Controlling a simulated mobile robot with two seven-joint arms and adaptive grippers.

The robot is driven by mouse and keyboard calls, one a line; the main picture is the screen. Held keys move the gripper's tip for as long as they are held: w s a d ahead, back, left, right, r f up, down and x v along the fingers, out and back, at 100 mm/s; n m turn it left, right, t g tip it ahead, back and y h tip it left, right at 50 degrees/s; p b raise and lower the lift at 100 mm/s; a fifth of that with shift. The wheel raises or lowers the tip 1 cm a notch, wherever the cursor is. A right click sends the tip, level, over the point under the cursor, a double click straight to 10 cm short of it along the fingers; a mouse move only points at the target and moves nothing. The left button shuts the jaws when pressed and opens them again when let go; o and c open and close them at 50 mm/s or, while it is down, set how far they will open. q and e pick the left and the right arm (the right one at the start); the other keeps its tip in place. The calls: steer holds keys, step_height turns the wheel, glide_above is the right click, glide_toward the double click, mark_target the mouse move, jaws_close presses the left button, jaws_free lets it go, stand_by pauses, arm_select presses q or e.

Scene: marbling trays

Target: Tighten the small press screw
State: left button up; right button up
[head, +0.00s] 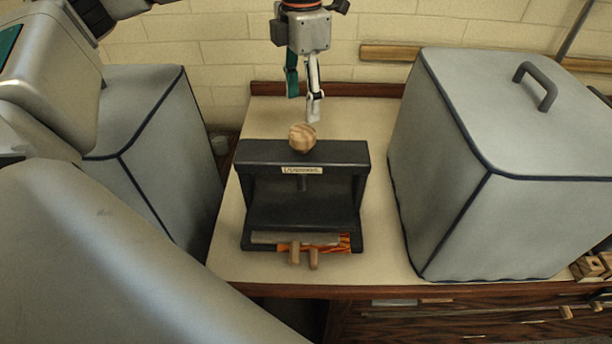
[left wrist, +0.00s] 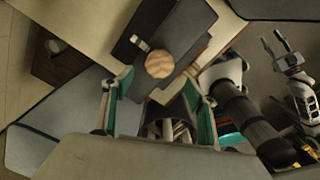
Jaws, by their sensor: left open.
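The small press (head: 304,213) is a dark frame standing on the pale bench top. A round striped wooden knob (head: 302,138), the head of its screw, sits on the top beam, and part of the dark screw shows below the beam. My left gripper (head: 304,106) hangs above and behind the knob, open and empty. In the left wrist view the knob (left wrist: 160,64) lies beyond the two teal-edged fingers, roughly in line with the gap between them. My right gripper (left wrist: 272,40) shows only in the left wrist view, at the far right, with its fingers apart.
A grey covered box with a handle (head: 500,165) stands right of the press. Another grey covered box (head: 160,150) stands at the left, partly behind my arm. Orange patterned sheets (head: 342,243) and wooden pegs lie at the press's foot. A brick wall closes the back.

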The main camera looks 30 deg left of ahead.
mark_target(303, 130)
arm_select(q)
steer(key=shift+w+f, duration=0.1)
steer(key=shift+f, duration=0.8)
steer(key=shift+f+p, duration=0.35)
steer(key=shift+f, duration=2.95)
steer(key=c, duration=1.1)
